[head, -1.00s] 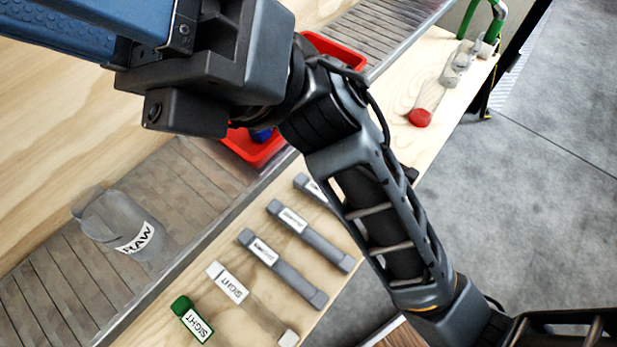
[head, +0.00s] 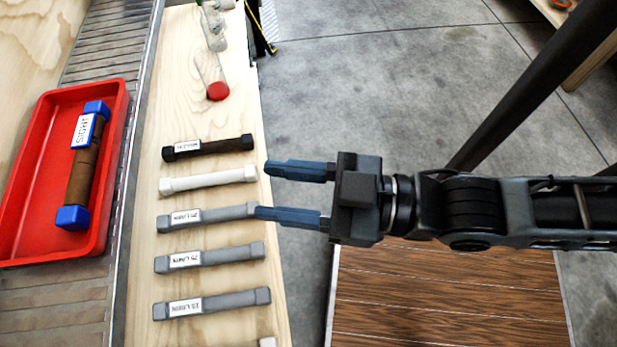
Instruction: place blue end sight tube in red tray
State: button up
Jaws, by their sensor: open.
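The blue end sight tube (head: 84,171) has blue caps at both ends, a brown middle and a white label reading SIGHT. It lies lengthwise inside the red tray (head: 122,105), slightly tilted in the picture, within the tray's walls. My gripper (head: 262,190) is open and empty, its two blue fingers pointing left. It is over the right edge of the wooden bench, well to the right of the tray and apart from the tube. The fingertips appear close to the right ends of a white tube (head: 208,180) and a grey tube (head: 205,216); I cannot tell whether they touch.
A dark tube (head: 208,148) and more grey tubes (head: 210,257) lie in a row on the wooden bench (head: 180,100). A red-ended item (head: 217,91) lies farther back. The red tray rests on a roller conveyor (head: 105,50). Grey floor (head: 400,90) is open beyond the bench.

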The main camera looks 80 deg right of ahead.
jog(key=s+d+f+m+g, duration=0.1)
jog(key=s+d+f+g, duration=0.1)
jog(key=s, duration=0.3)
jog(key=shift+s+d+f+g, duration=0.15)
jog(key=shift+d+f+g, duration=0.15)
jog(key=shift+f+g, duration=0.15)
notch_tip(320, 180, up, 19)
jog(key=p, duration=1.8)
jog(key=shift+f+p, duration=0.15)
jog(key=shift+p, duration=0.2)
